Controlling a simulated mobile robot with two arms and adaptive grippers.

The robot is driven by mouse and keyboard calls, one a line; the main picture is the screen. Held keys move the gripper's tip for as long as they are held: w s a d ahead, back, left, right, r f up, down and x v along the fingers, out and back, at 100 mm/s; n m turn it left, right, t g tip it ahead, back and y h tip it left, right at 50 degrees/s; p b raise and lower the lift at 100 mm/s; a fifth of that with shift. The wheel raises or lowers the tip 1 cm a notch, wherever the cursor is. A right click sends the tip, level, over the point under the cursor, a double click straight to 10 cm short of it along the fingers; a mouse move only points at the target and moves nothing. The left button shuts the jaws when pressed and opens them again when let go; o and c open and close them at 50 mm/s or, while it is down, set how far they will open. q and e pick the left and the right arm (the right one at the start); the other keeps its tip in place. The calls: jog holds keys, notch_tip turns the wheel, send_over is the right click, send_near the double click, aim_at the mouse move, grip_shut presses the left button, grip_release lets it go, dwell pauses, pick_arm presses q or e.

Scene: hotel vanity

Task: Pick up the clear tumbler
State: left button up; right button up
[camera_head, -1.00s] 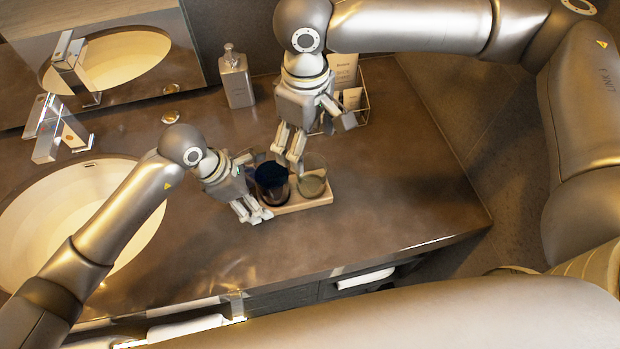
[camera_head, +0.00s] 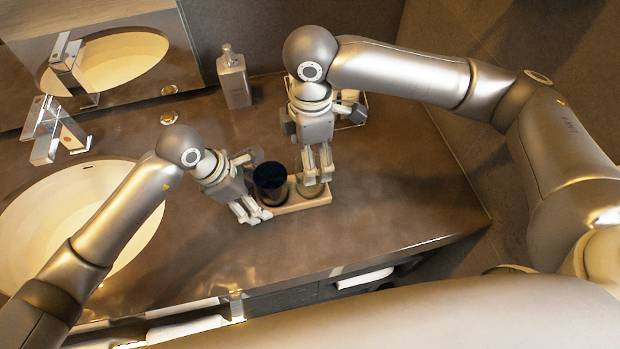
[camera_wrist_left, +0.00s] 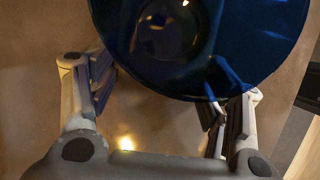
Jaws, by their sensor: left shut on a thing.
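The clear tumbler (camera_head: 311,188) stands on a light tray (camera_head: 305,203) on the counter, partly hidden by my right gripper. My right gripper (camera_head: 318,177) points down over it, its two fingers apart at the tumbler's rim; whether they touch the glass is unclear. A dark blue tumbler (camera_head: 270,183) stands on the tray just left of the clear one. The blue tumbler (camera_wrist_left: 200,45) fills the top of the left wrist view.
A soap bottle (camera_head: 234,78) stands at the back. A small holder (camera_head: 352,108) is partly hidden behind my right gripper. The sink (camera_head: 60,215) and faucet (camera_head: 55,130) are at the left. The counter right of the tray is clear.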

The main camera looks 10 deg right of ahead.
jog(key=f, duration=0.8)
jog(key=shift+s, duration=0.2)
jog(key=shift+a, duration=0.1)
jog(key=c, duration=1.2)
